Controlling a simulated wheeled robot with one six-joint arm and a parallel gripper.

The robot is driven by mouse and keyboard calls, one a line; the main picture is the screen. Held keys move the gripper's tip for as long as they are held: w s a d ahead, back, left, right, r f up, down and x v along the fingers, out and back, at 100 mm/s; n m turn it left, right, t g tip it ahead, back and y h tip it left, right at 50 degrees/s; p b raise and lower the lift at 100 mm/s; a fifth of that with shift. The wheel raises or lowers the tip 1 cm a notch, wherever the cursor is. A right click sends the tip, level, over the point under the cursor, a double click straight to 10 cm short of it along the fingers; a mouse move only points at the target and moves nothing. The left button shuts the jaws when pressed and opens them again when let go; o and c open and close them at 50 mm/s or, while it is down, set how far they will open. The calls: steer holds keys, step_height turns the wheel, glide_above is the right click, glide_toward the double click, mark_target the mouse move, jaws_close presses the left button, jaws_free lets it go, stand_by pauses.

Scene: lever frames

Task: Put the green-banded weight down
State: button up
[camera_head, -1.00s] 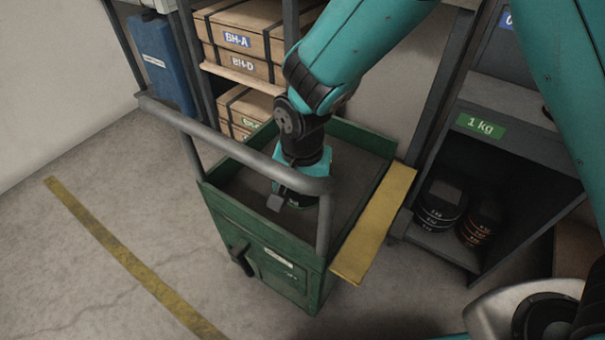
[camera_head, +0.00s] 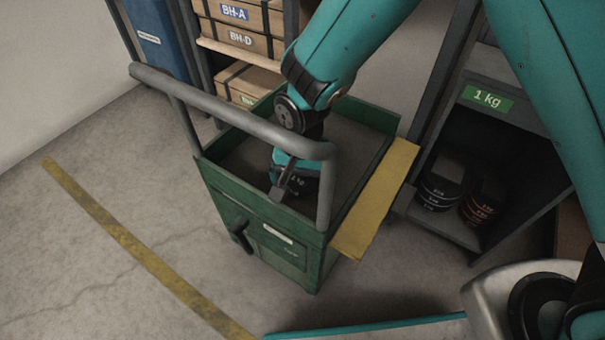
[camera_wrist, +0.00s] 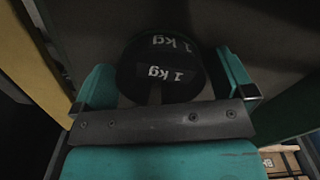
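The weight is dark and round and reads "1 kg" in the wrist view (camera_wrist: 160,65); no green band can be made out on it now. In the head view the weight (camera_head: 302,185) is low inside the green cart (camera_head: 262,235), near its handle side. My gripper (camera_head: 290,183) is over it, its teal fingers on either side of the weight in the wrist view (camera_wrist: 167,88). The fingers are wide apart, with a narrow gap showing at the right finger. The weight's underside is hidden, so I cannot tell whether it touches the cart floor.
The cart's grey handle (camera_head: 240,115) arches in front of my gripper. A yellow board (camera_head: 375,205) lies along its right side. A shelf with a green "1 kg" label (camera_head: 487,99) holds dark weights (camera_head: 441,185) at right. Boxes (camera_head: 240,42) stand behind.

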step_height(320, 180, up, 13)
steer(key=p, duration=0.6)
steer(key=s+d+r+n+y, duration=0.2)
steer(key=s+d+r+n, duration=0.3)
steer(key=s+r, duration=0.3)
steer(key=s+d+r+n+y, duration=0.2)
steer(key=s+d+r+n, duration=0.3)
steer(key=s+r, duration=0.3)
steer(key=shift+d+r, duration=0.45)
steer(key=shift+d, duration=0.4)
